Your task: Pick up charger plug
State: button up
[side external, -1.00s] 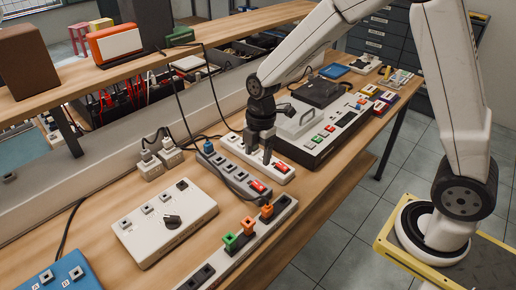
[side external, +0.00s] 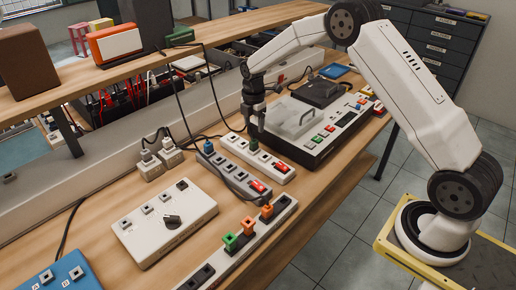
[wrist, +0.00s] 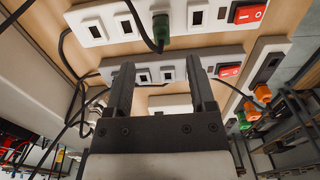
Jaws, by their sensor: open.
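Several plugs are in view, and I cannot tell which is the charger plug. A dark green plug (wrist: 161,28) with a black cord sits in the white power strip (side external: 283,172). A blue-topped plug (side external: 208,147) sits in the grey strip (side external: 237,180). Two pale adapter blocks (side external: 150,168) stand at the back left. Green (side external: 230,241) and orange (side external: 247,226) plugs sit in the front strip. My gripper (side external: 255,128) is above the far end of the white strip. In the wrist view, its jaws (wrist: 161,68) are apart and empty between them.
A white control box (side external: 165,222) with a dark knob stands left of the strips. A large panel (side external: 318,128) with coloured buttons and a clear cover lies right of my gripper. A low wall and shelf (side external: 190,48) run behind, with black cords hanging down.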

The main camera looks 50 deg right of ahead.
aim_at(254, 141)
jog(key=shift+s+a+f, duration=0.1)
jog(key=shift+a+f, duration=0.05)
jog(key=shift+f, duration=3.75)
grip_shut()
